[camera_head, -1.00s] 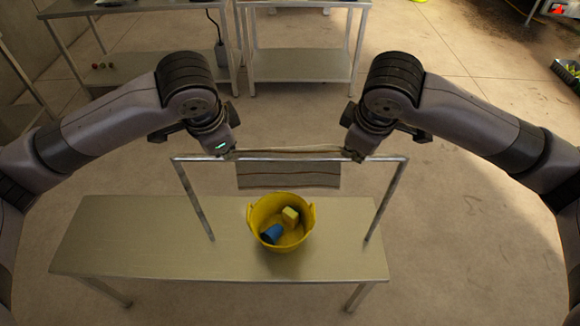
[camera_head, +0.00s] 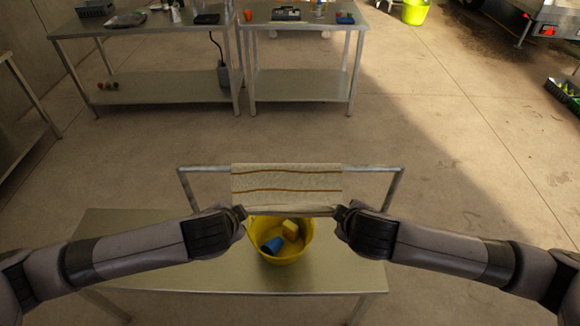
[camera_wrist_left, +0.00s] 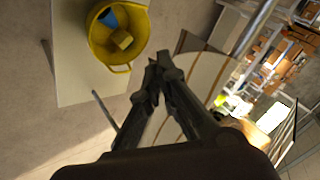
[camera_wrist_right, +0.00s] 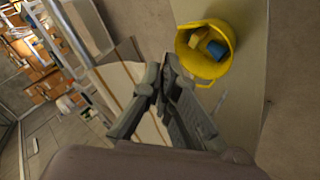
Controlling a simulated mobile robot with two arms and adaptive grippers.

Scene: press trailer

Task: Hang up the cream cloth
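The cream cloth (camera_head: 287,182), with brown stripes, lies across the top bar of the metal rail (camera_head: 207,169), covering its middle. Its near edge stretches toward me between my two grippers. My left gripper (camera_head: 243,212) is shut on the near left corner and my right gripper (camera_head: 340,211) on the near right corner, both on my side of the bar. The cloth also shows beyond the fingers in the left wrist view (camera_wrist_left: 205,75) and the right wrist view (camera_wrist_right: 118,85). The cloth's far side behind the bar is hidden in the head view.
A yellow tub (camera_head: 303,249) with a blue cup (camera_head: 272,245) and a yellow block (camera_head: 290,230) stands on the low metal table (camera_head: 185,270), below the cloth. Steel benches (camera_head: 150,97) stand at the back. The floor between is clear.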

